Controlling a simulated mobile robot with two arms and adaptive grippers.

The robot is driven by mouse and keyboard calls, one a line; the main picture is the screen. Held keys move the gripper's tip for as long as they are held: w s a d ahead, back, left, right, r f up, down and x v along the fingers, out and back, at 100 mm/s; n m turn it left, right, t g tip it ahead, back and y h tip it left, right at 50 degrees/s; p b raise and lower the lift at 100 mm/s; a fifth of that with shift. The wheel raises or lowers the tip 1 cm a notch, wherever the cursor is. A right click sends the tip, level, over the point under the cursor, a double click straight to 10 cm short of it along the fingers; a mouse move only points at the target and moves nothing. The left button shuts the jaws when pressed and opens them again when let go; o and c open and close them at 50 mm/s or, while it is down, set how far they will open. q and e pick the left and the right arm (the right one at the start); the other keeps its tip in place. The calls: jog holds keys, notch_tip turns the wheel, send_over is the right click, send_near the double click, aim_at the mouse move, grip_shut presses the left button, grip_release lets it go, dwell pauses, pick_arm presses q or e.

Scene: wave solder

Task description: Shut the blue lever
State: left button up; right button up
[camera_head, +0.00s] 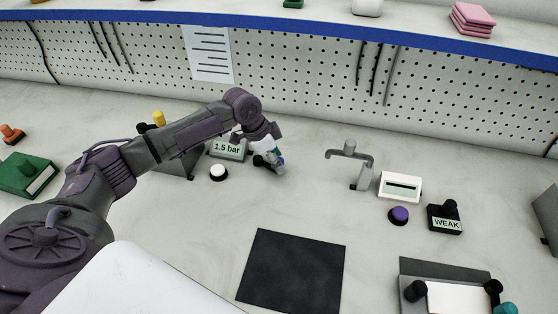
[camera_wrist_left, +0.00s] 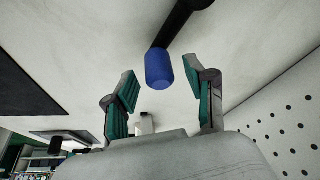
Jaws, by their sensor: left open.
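The blue lever's rounded blue grip (camera_wrist_left: 159,68) is in the left wrist view, on a black shaft (camera_wrist_left: 183,25) that runs up to the upper right. My left gripper (camera_wrist_left: 158,82) is open, with one teal-padded finger on each side of the grip. Gaps show between the grip and both fingers. In the head view my left gripper (camera_head: 268,157) is low over the bench, right of the 1.5 bar display (camera_head: 228,149). It and the arm hide most of the lever there. My right gripper is not in view.
A white button (camera_head: 218,173) stands in front of the display. A grey tap-like fixture (camera_head: 350,154), a purple button (camera_head: 399,215) and a WEAK-labelled box (camera_head: 446,222) are to the right. A black mat (camera_head: 292,272) lies in front. The pegboard wall (camera_head: 300,92) is behind.

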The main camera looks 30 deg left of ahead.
pick_arm(q)
jog(key=shift+w+d+f, duration=0.15)
jog(key=shift+d+f, duration=0.05)
jog(key=shift+f, duration=0.5)
grip_shut()
